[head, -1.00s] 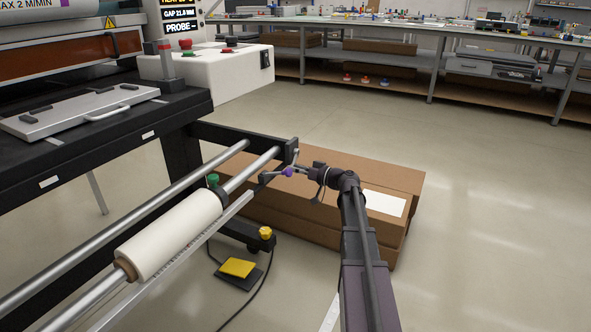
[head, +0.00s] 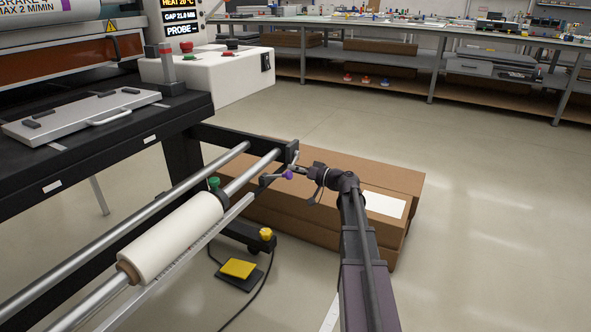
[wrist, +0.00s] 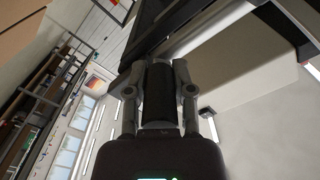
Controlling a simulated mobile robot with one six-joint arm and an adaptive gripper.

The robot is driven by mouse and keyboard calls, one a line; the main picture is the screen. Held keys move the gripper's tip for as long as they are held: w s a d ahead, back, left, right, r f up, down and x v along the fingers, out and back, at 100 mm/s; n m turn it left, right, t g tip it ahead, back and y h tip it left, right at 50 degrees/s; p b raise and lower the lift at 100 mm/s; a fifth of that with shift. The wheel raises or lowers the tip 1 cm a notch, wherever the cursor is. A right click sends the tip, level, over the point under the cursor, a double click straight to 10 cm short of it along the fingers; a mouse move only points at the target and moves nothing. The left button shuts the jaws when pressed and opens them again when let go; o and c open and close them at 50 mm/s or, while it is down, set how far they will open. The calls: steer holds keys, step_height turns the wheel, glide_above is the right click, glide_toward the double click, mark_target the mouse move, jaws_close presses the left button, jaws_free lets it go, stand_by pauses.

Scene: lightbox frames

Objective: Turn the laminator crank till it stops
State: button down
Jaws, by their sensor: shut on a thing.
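The laminator (head: 110,135) fills the left of the head view. Its display (head: 180,20) shows a gap reading of about 21.8. The crank (head: 288,175), with a purple part, is small in the head view, beside the end bracket of the roller rails. My gripper (head: 303,171) reaches it from the right. In the wrist view, my gripper (wrist: 159,88) has its two fingers closed around a dark cylindrical grip (wrist: 158,95), which looks like the crank's handle. The exact contact is too small to see in the head view.
A white roll (head: 175,235) sits on the rails at lower left. Brown cardboard boxes (head: 330,235) lie on the floor beneath my arm. A yellow foot pedal (head: 238,269) with a cable is on the floor. Open floor lies to the right, with a long workbench (head: 400,42) behind.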

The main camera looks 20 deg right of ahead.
steer(key=shift+a+r+m, duration=0.1)
steer(key=shift+r+m, duration=0.1)
steer(key=shift+m, duration=0.2)
steer(key=shift+c, duration=2.3)
jaws_free()
steer(key=shift+s, duration=0.15)
steer(key=v, duration=1.2)
steer(key=shift+a, duration=0.1)
